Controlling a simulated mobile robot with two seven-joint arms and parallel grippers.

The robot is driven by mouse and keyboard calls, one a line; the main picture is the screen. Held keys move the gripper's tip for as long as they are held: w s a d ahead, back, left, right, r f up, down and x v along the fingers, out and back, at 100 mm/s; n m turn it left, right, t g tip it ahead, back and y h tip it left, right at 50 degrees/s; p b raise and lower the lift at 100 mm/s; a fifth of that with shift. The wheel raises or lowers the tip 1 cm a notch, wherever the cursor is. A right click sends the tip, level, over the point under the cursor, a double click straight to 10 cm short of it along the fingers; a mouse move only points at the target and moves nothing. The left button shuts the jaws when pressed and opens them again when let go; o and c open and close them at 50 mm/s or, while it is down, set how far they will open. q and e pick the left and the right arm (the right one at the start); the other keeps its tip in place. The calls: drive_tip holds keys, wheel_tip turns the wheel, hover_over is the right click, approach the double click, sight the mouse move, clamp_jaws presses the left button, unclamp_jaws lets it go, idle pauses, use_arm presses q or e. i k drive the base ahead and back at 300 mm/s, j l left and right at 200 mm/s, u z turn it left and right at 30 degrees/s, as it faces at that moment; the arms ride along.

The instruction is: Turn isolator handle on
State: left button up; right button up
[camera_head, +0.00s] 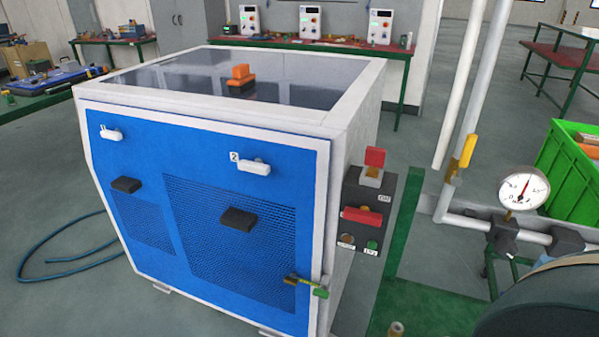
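The generator is a white-framed cabinet with a blue front (150,250). A dark control panel (349,192) is on its right side. A red handle (362,216) lies roughly horizontal on this panel, with a small label reading something like "ON" (384,198) above its right end. Above it, a second red piece (375,157) stands upright over a yellow and grey block. No label tells me which of the two is the isolator handle. A brownish button (346,239) and a green button (372,246) sit below. Neither of my grippers is in view.
A pipe with a yellow valve lever (466,151) and a pressure gauge (523,187) stands to the right. A green crate (562,174) is beyond it. A large dark rounded body (545,305) fills the lower right corner. A blue hose (40,262) lies on the left floor.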

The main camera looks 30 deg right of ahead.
sight(364, 215)
drive_tip(key=l+z, duration=0.1)
drive_tip(key=z, duration=0.3)
drive_tip(key=l+z, duration=0.15)
drive_tip(key=z, duration=0.2)
drive_tip(key=l+z, duration=0.1)
drive_tip(key=z, duration=0.3)
